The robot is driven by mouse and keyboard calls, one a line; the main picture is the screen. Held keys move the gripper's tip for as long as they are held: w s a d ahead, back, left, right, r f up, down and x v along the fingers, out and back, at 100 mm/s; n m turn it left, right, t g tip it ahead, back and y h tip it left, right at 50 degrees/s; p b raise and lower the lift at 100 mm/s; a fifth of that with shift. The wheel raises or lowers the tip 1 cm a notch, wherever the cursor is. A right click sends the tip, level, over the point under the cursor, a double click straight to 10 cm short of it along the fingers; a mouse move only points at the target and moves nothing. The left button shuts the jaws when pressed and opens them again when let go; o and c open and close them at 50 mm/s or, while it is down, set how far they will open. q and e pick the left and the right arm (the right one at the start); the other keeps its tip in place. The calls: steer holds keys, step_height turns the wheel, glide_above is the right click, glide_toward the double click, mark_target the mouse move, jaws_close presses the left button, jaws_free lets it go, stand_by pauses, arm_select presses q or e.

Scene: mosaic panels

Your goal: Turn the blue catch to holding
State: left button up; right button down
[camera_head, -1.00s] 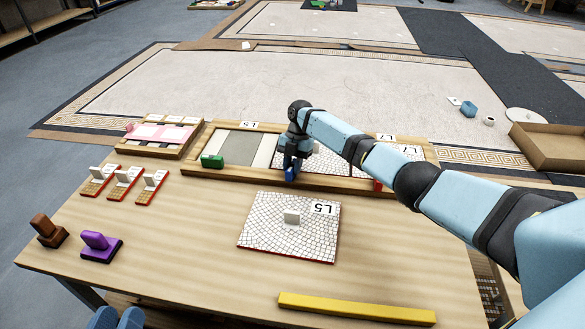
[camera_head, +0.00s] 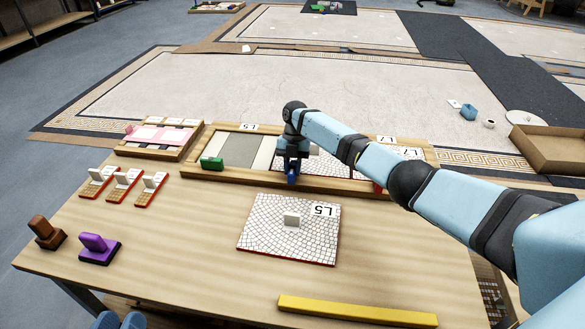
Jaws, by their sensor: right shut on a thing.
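The blue catch (camera_head: 292,180) is on the front rail of the wooden frame (camera_head: 330,184), near the middle. My right gripper (camera_head: 291,168) comes down over it and is shut on it, hiding much of it. The catch's visible end points toward the front of the table. A green catch (camera_head: 212,163) lies along the rail at the left, and a red catch (camera_head: 378,187) is partly hidden by my right arm. My left gripper does not show.
A mosaic panel marked L5 (camera_head: 270,238) with a white knob lies on the table before the frame. A yellow bar (camera_head: 357,310) lies at the front. Purple (camera_head: 99,247) and brown (camera_head: 47,233) blocks and several small tiles stand at the left.

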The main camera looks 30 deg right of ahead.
steer(key=c, duration=1)
jaws_free()
steer(key=shift+o, duration=0.2)
arm_select(q)
steer(key=r+p, duration=0.1)
steer(key=r+t+p, duration=0.1)
steer(key=r, duration=0.1)
steer(key=r+t+p, duration=0.1)
steer(key=r, duration=0.1)
steer(key=shift+s+a+r+p, duration=0.1)
steer(key=shift+a+p, duration=0.15)
steer(key=shift+p, duration=0.05)
arm_select(e)
steer(key=v, duration=1.3)
steer(key=shift+r, duration=0.4)
steer(key=shift+f, duration=0.1)
